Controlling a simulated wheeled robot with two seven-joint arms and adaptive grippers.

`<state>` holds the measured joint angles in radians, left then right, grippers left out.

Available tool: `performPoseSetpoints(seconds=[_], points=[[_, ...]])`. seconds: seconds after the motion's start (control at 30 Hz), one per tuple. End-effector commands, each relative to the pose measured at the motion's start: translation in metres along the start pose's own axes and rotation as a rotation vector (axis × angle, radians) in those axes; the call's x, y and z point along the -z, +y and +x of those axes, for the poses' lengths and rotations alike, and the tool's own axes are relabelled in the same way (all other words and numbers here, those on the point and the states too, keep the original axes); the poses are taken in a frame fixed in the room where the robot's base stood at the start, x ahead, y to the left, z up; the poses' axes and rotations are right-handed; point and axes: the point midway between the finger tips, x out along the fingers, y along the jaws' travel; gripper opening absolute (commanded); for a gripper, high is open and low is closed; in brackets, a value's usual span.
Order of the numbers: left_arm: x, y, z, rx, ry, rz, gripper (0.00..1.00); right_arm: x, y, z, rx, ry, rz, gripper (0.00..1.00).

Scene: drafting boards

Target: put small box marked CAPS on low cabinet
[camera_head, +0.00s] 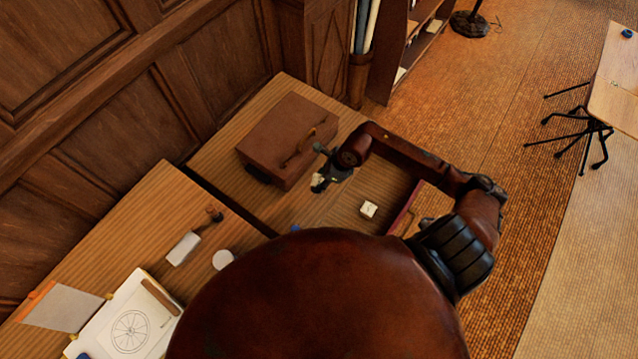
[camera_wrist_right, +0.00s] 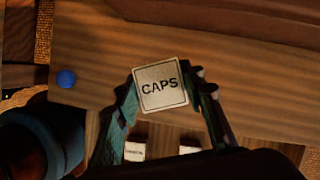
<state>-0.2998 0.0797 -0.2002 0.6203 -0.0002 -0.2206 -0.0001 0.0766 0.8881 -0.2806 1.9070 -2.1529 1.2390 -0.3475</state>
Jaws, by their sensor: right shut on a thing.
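The small white box marked CAPS (camera_wrist_right: 160,86) sits between the fingers of my right gripper (camera_wrist_right: 163,95), which is shut on it. Its lettered face is toward the wrist camera. In the head view my right gripper (camera_head: 319,183) holds the pale box (camera_head: 317,179) over the wooden surface, just right of a brown case. What looks like the low cabinet has a striped wooden top (camera_head: 222,158) against the panelled wall. I cannot tell how high the box is above the wood. My left gripper is out of view.
The brown case (camera_head: 287,138) takes up much of the wooden top. Another small white box (camera_head: 369,210) lies inside what looks like an open drawer. A blue round piece (camera_wrist_right: 66,78) is near the wood's corner. A neighbouring desk holds a drawing (camera_head: 131,325).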

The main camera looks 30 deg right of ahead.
Motion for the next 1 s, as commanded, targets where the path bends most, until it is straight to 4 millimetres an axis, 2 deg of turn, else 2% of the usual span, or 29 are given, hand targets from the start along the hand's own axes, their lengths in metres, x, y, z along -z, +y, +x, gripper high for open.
performPoseSetpoints(seconds=[0.13,0.33,0.67,0.7,0.9,1.0], points=[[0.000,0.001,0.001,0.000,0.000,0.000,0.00,0.000,-0.006,0.010,-0.001,0.000,0.002,0.12],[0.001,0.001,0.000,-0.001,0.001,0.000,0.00,0.011,-0.005,0.034,0.000,0.000,0.001,0.12],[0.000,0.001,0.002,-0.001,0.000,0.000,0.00,0.013,-0.005,0.037,0.001,0.001,-0.001,0.12],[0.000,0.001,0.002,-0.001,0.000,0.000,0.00,0.013,-0.005,0.037,0.001,0.001,-0.001,0.39],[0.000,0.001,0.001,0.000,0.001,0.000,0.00,0.012,-0.005,0.037,0.001,0.000,-0.001,0.53],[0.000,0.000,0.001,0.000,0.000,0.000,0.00,0.012,-0.005,0.037,0.001,0.000,-0.001,0.54]])
